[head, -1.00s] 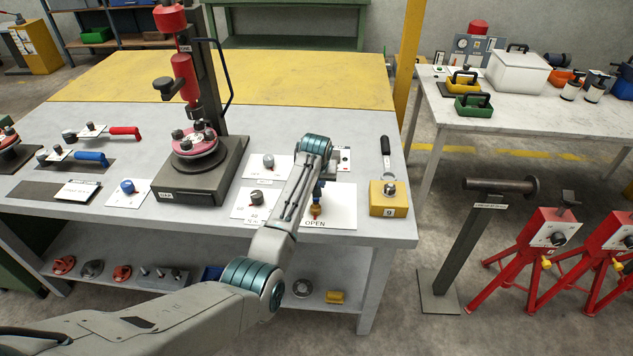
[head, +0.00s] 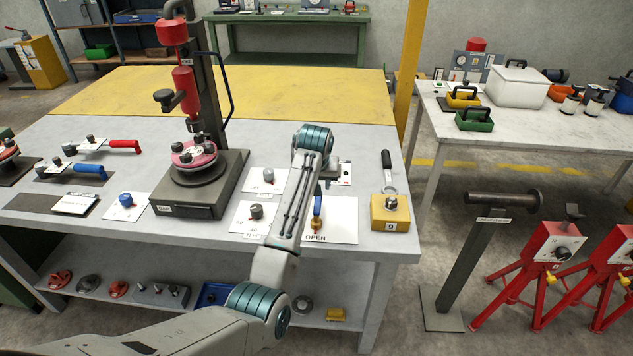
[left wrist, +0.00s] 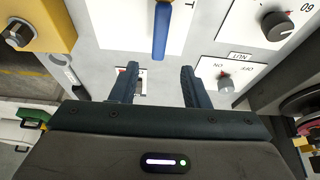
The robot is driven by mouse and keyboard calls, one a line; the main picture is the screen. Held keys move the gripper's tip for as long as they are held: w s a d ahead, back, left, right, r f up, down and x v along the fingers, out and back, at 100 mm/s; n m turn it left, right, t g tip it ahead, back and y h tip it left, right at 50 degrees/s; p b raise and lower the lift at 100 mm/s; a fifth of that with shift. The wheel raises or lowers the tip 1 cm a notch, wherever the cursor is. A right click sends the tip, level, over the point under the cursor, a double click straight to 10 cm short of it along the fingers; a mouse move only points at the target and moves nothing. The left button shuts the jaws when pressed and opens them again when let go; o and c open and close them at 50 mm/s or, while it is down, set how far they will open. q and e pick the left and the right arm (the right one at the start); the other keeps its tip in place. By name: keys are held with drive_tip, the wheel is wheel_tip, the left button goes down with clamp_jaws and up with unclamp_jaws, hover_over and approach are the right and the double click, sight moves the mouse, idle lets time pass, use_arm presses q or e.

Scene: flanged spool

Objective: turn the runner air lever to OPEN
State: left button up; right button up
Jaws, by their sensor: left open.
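The lever (head: 317,207) is a small blue and brass-coloured handle on a white panel (head: 343,228) on the bench, beside my left arm in the head view. The word OPEN is printed at the panel's near edge. In the left wrist view the blue handle (left wrist: 161,32) points down from the top edge towards my left gripper (left wrist: 159,70). The two dark fingers are open and apart, with the handle's end just beyond and between their tips, not gripped. My arm hides part of the panel in the head view. My right gripper is not in view.
A yellow block marked 9 (head: 390,222) stands right of the panel. Plates with a grey knob (head: 268,175) and a dark knob (head: 256,211) lie to its left. The press stand (head: 197,200) with a pink spool is further left.

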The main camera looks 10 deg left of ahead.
use_arm(q)
drive_tip(key=shift+v, duration=1.25)
